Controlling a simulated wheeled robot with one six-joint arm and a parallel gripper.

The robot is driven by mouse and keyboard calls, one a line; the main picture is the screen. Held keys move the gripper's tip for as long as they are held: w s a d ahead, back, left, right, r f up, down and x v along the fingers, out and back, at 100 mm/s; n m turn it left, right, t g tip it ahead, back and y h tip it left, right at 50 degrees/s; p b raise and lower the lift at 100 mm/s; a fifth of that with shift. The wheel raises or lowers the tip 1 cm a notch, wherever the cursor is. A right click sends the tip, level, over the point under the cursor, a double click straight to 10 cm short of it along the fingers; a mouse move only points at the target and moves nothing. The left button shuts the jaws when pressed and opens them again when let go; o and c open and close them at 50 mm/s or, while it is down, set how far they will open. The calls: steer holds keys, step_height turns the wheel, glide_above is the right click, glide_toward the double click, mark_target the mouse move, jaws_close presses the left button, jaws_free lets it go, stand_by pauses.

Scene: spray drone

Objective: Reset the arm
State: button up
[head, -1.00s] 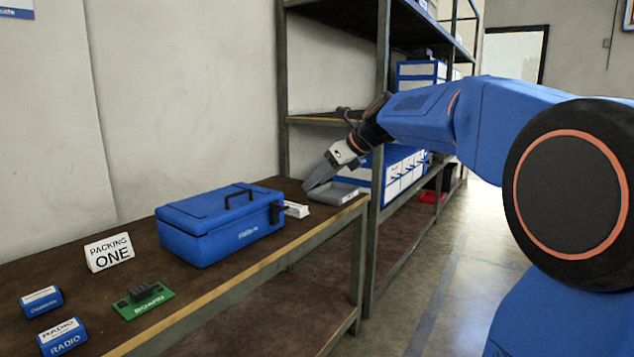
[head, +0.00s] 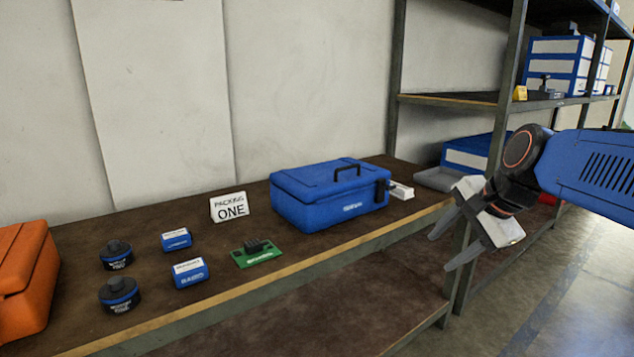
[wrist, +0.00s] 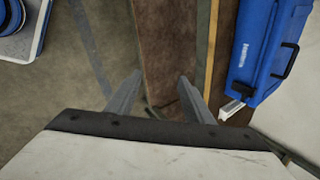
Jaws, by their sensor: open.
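My gripper (head: 449,246) is at the right in the head view, in front of the bench's right end and apart from it. Its two fingers are spread and nothing is between them. In the wrist view my gripper (wrist: 160,92) also shows open and empty, above the lower shelf and floor. My blue arm reaches in from the right edge of the head view.
A bench (head: 330,242) holds a closed blue case (head: 325,205), a "PACKING ONE" sign (head: 228,207), a green board (head: 257,255), two blue boxes, two dark round items and an orange case (head: 25,275). A shelving rack (head: 450,98) stands behind my gripper. Floor at right is clear.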

steer(key=s+d+f+n+h, duration=0.2)
steer(key=s+f+n, duration=1.2)
steer(key=s, duration=0.3)
steer(key=shift+s+d+g+h, duration=0.15)
steer(key=shift+d+g+h, duration=0.05)
steer(key=shift+g+h, duration=0.2)
steer(key=shift+r, duration=0.1)
stand_by(0.5)
